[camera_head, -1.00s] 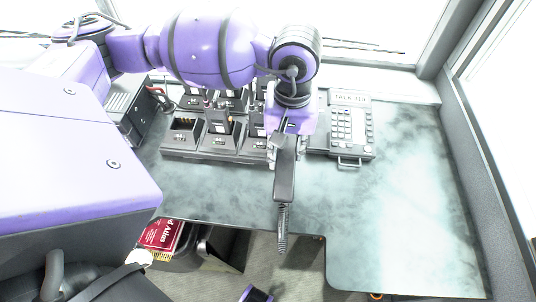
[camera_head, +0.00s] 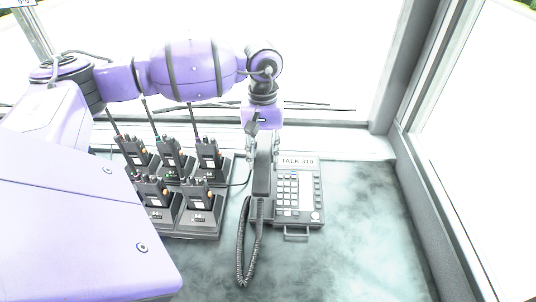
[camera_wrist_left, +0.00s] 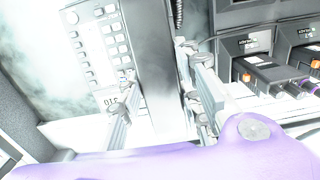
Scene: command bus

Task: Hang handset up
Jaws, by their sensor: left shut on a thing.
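The dark handset (camera_head: 263,178) hangs in my left gripper (camera_head: 262,142), long side pointing down the picture. It lies along the left side of the desk phone (camera_head: 300,196), over the cradle area. I cannot tell whether it touches the cradle, which is hidden behind it. Its coiled cord (camera_head: 243,245) loops down below it. In the left wrist view, the fingers of my left gripper (camera_wrist_left: 155,75) are on either side of the handset (camera_wrist_left: 150,45), and the phone's keypad (camera_wrist_left: 105,35) is just left of it. My right gripper is out of view.
Several radios (camera_head: 170,158) with upright antennas stand in a charger bank (camera_head: 200,222) left of the phone. The desk (camera_head: 365,235) is clear to the right. A window frame (camera_head: 405,70) rises behind at the right.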

